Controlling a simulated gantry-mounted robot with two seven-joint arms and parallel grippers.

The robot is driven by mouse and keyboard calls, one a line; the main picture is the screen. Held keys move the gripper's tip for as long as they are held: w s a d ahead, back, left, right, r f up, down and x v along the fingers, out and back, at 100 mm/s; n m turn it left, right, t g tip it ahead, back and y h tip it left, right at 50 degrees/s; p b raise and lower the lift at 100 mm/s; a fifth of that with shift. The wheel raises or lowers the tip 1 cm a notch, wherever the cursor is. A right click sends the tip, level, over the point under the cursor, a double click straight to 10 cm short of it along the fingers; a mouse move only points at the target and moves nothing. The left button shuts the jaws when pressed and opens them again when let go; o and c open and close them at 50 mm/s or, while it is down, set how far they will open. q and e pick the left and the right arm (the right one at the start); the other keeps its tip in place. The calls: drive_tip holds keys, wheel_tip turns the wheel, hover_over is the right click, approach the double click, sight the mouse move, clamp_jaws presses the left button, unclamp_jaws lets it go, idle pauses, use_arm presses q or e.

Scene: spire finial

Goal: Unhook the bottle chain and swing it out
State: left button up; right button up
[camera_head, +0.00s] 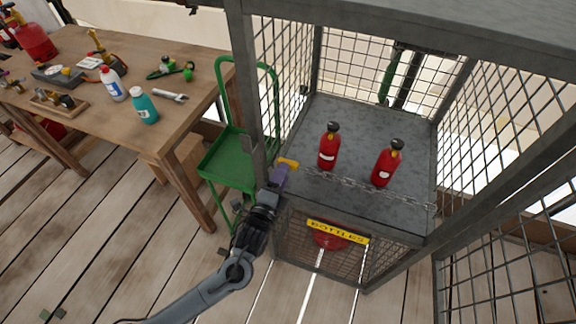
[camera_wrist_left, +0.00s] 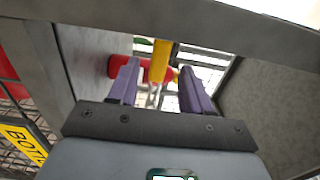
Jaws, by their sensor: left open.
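The bottle chain (camera_head: 365,184) stretches across the cage's open front, in front of two red bottles (camera_head: 329,146) (camera_head: 384,163) on the grey shelf. Its left end meets a yellow hook piece (camera_head: 288,163) by the left post; its right end is at the right post. My left gripper (camera_head: 281,173) is at the yellow piece. In the left wrist view, its two purple fingers (camera_wrist_left: 159,88) are open, with the yellow piece (camera_wrist_left: 160,60) showing between them. I cannot tell whether they touch it. How the hook holds the chain is hidden. My right gripper is not in view.
The grey cage posts and mesh (camera_head: 480,140) surround the shelf (camera_head: 300,200). A yellow "BOTTLES" sign (camera_head: 337,231) is below its front edge. A green trolley (camera_head: 225,162) stands left of the cage, beside a wooden workbench (camera_head: 75,115) with tools and bottles. Plank floor is clear in front.

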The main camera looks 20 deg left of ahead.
use_arm(q)
drive_tip(key=shift+w+b, duration=0.55)
drive_tip(key=shift+w, duration=2)
clamp_jaws()
